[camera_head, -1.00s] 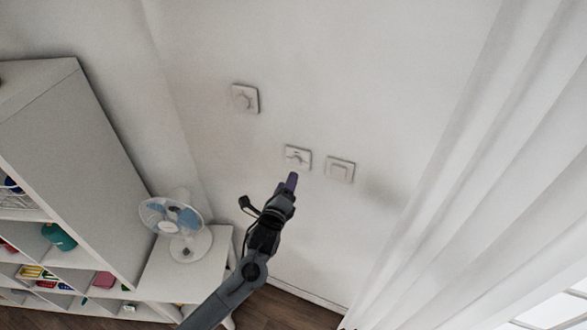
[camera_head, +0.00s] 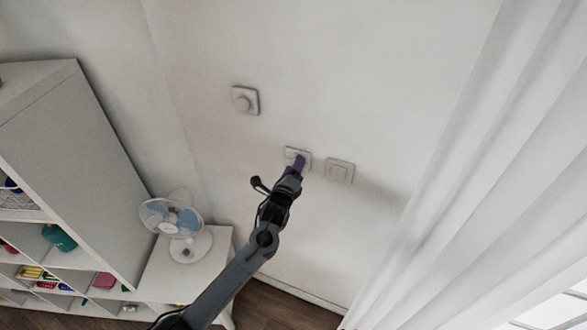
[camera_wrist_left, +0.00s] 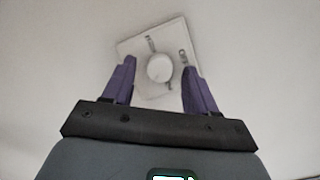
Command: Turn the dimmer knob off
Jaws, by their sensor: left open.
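The dimmer's square white plate (camera_head: 289,152) is the middle one of three on the wall, mostly behind my left gripper (camera_head: 299,163) in the head view. In the left wrist view the plate (camera_wrist_left: 133,46) looks tilted and bears small dark markings. Its round white knob (camera_wrist_left: 160,68) shows between the two purple fingers of my left gripper (camera_wrist_left: 159,66). The fingers are open, one to each side of the knob, with a visible gap on both sides. I cannot tell whether the tips touch the plate. My right gripper is not in view.
A second plate with a round knob (camera_head: 244,101) is higher on the left, and a square switch plate (camera_head: 340,171) is close on the right. A fan (camera_head: 174,222) stands on a small white table beside a shelf (camera_head: 75,165). A white curtain (camera_head: 480,170) hangs at right.

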